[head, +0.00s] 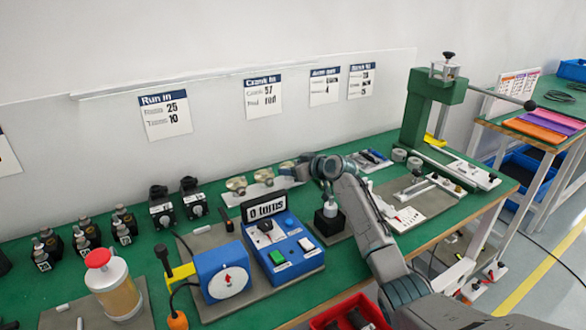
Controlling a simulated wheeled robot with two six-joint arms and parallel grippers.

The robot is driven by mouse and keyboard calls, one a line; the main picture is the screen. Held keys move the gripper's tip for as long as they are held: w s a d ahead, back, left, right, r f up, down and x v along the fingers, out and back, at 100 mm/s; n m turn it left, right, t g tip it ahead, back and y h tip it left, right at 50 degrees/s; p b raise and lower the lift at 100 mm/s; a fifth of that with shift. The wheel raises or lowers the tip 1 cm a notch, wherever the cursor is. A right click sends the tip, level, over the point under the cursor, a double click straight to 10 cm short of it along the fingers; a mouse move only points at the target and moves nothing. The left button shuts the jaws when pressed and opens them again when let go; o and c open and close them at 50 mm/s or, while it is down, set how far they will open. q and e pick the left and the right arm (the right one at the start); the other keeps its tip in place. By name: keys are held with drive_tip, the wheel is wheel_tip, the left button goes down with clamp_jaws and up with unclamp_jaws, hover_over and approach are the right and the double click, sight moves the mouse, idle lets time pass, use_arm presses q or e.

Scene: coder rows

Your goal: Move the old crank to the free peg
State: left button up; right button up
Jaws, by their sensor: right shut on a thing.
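My right gripper (329,209) points down at a black block (330,224) on a grey mat, right of the blue counter box. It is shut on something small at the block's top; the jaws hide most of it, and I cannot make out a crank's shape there. Behind and to the left, a pale rack (256,194) carries several brass-coloured round pieces (237,184). My arm covers the rack's right end. I cannot tell which peg there is free. My left gripper is not in view.
The blue box (285,252) with a "0 turns" display stands close left of my gripper, beside a blue dial unit (221,272). Several black coders (161,209) stand at left. A green press (430,110) stands at right. A red bin (345,312) sits below the front edge.

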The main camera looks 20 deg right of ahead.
drive_tip(key=shift+s+a+f, duration=0.1)
drive_tip(key=shift+f, duration=0.35)
drive_tip(key=o, duration=1.2)
drive_tip(key=shift+f, duration=0.1)
wheel_tip(320, 180, up, 6)
drive_tip(key=p, duration=0.4)
drive_tip(key=shift+f, duration=0.2)
drive_tip(key=shift+r, duration=0.35)
wheel_tip(320, 180, up, 5)
drive_tip(key=p, duration=0.4)
drive_tip(key=s+a+p, duration=0.2)
drive_tip(key=s+p, duration=0.2)
drive_tip(key=s, duration=0.5)
drive_tip(key=s+a+r+p, duration=0.1)
drive_tip(key=s+p, duration=0.3)
drive_tip(key=s, duration=0.5)
drive_tip(key=s+a+r+p, duration=0.1)
drive_tip(key=s+a+p, duration=0.2)
drive_tip(key=s, duration=0.6)
drive_tip(key=shift+s+p, duration=0.35)
drive_tip(key=shift+p, duration=0.3)
